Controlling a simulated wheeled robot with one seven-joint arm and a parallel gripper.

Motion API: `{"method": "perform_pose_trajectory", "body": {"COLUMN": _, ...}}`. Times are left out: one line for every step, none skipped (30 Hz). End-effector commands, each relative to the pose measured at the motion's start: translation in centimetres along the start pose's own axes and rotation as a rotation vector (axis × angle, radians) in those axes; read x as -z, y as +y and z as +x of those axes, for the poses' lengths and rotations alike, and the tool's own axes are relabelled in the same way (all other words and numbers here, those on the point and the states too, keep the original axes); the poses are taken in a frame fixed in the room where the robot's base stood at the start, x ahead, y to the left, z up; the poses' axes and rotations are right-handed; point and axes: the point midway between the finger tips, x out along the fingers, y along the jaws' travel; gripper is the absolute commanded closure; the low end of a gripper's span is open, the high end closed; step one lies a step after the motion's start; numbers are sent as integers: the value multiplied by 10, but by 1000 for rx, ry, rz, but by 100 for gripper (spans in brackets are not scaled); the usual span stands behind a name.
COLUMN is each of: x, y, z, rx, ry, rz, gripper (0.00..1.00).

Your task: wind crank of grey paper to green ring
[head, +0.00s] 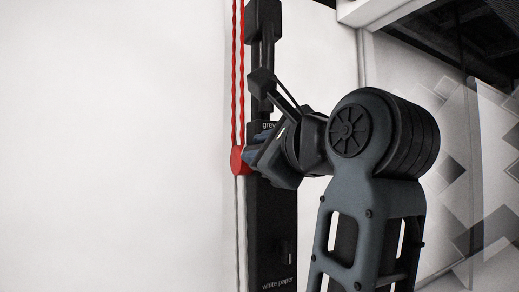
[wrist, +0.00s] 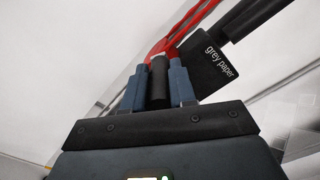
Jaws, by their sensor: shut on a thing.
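The grey paper unit is a black block (wrist: 213,65) labelled "grey paper" in the wrist view; part of its label shows in the head view (head: 268,126). In the wrist view my gripper (wrist: 157,78) has its two blue fingers closed on a short black cylinder, the crank handle (wrist: 159,80), beside the block. In the head view my gripper (head: 262,158) is at the wall column next to a red wheel (head: 238,160), and the handle is hidden there. I see no green ring in either view.
A red cord or chain (head: 238,75) runs up the wall from the red wheel. Below, a black panel (head: 270,225) labelled "white paper" carries a small knob (head: 283,250). The white wall at left is bare. A patterned glass panel (head: 490,170) stands at right.

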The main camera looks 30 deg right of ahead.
Motion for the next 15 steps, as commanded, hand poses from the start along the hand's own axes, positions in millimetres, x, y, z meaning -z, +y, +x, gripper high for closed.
{"method": "perform_pose_trajectory", "body": {"x": 0, "y": -9, "z": -1, "rx": 12, "ry": 4, "rz": 27, "gripper": 100}}
{"method": "perform_pose_trajectory", "body": {"x": 0, "y": -10, "z": -1, "rx": 12, "ry": 5, "rz": 38, "gripper": 100}}
{"method": "perform_pose_trajectory", "body": {"x": 1, "y": -10, "z": -1, "rx": 12, "ry": 5, "rz": 50, "gripper": 100}}
{"method": "perform_pose_trajectory", "body": {"x": 1, "y": -10, "z": -1, "rx": 12, "ry": 6, "rz": 54, "gripper": 100}}
{"method": "perform_pose_trajectory", "body": {"x": 2, "y": -10, "z": -1, "rx": 13, "ry": 6, "rz": 56, "gripper": 100}}
{"method": "perform_pose_trajectory", "body": {"x": 2, "y": -10, "z": -1, "rx": 13, "ry": 7, "rz": 56, "gripper": 100}}
{"method": "perform_pose_trajectory", "body": {"x": 2, "y": -10, "z": -1, "rx": 13, "ry": 7, "rz": 55, "gripper": 100}}
{"method": "perform_pose_trajectory", "body": {"x": 2, "y": -10, "z": -1, "rx": 13, "ry": 7, "rz": 55, "gripper": 100}}
{"method": "perform_pose_trajectory", "body": {"x": 3, "y": -10, "z": -1, "rx": 13, "ry": 7, "rz": 55, "gripper": 100}}
{"method": "perform_pose_trajectory", "body": {"x": 3, "y": -10, "z": -1, "rx": 13, "ry": 8, "rz": 55, "gripper": 100}}
{"method": "perform_pose_trajectory", "body": {"x": 3, "y": -10, "z": -1, "rx": 13, "ry": 8, "rz": 55, "gripper": 100}}
{"method": "perform_pose_trajectory", "body": {"x": 3, "y": -10, "z": -1, "rx": 13, "ry": 8, "rz": 55, "gripper": 72}}
{"method": "perform_pose_trajectory", "body": {"x": 3, "y": -9, "z": -1, "rx": 13, "ry": 8, "rz": 55, "gripper": 69}}
{"method": "perform_pose_trajectory", "body": {"x": 3, "y": -9, "z": -1, "rx": 12, "ry": 8, "rz": 55, "gripper": 66}}
{"method": "perform_pose_trajectory", "body": {"x": 3, "y": -9, "z": 0, "rx": 11, "ry": 7, "rz": 54, "gripper": 62}}
